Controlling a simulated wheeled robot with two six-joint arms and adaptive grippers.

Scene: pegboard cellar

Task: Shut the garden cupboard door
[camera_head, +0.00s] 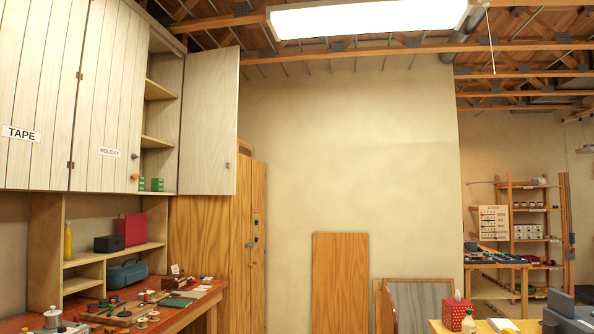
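A row of pale wooden wall cupboards hangs at the upper left. One door (208,122) stands wide open at the right end of the row, with its plain inner face showing. No label reading garden shows; the outer face of this door is hidden. The open compartment shows shelves (158,141) and two small green boxes (157,184) at its bottom. The door labelled TAPE (38,90) and the door labelled HOLIDAY (105,100) look shut. Neither of my grippers is in view.
A red-topped workbench (205,299) with tools and small parts stands below the cupboards. A tall wooden cabinet (215,250) stands to its right. Boards (340,282) lean against the wall. A table (437,326) with a red tissue box (457,313) is at the lower right.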

